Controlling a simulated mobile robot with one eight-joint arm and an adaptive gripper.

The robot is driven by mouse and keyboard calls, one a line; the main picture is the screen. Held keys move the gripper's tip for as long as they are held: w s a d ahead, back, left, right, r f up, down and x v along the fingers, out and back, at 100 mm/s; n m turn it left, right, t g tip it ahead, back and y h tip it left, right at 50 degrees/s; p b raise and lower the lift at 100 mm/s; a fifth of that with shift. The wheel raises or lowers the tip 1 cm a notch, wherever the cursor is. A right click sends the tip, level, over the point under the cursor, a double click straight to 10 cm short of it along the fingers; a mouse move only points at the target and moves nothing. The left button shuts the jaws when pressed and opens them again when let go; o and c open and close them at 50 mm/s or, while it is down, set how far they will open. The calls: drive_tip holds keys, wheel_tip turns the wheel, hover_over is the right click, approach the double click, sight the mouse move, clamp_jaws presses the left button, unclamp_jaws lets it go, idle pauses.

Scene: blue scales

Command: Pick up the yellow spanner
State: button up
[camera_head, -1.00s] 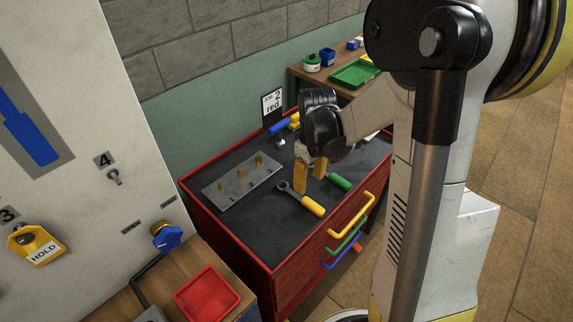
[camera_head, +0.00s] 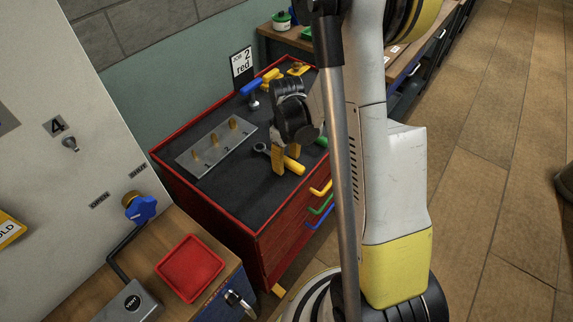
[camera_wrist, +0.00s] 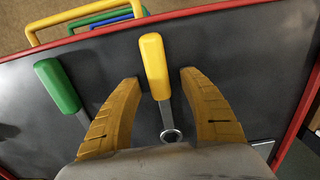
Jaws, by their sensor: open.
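The yellow spanner (camera_head: 291,163) lies on the dark top of the red tool cabinet, its ring end pointing to the back left in the head view. In the wrist view the yellow spanner (camera_wrist: 155,66) lies between my two fingers, handle towards the top of the picture and metal ring near the palm. My gripper (camera_head: 286,168) is open over it, yellow fingers pointing down, one on each side. In the wrist view my gripper (camera_wrist: 159,84) shows a gap on both sides of the spanner. Part of the spanner is hidden by a finger in the head view.
A green-handled tool (camera_wrist: 58,86) lies close by, left of my fingers in the wrist view. A metal plate with brass pegs (camera_head: 213,146) lies on the cabinet top (camera_head: 232,196). A blue-handled tool (camera_head: 252,88) lies at the back by a sign. A red tray (camera_head: 190,268) stands in front.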

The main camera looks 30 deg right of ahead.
clamp_jaws()
drive_tip(key=shift+r, duration=0.15)
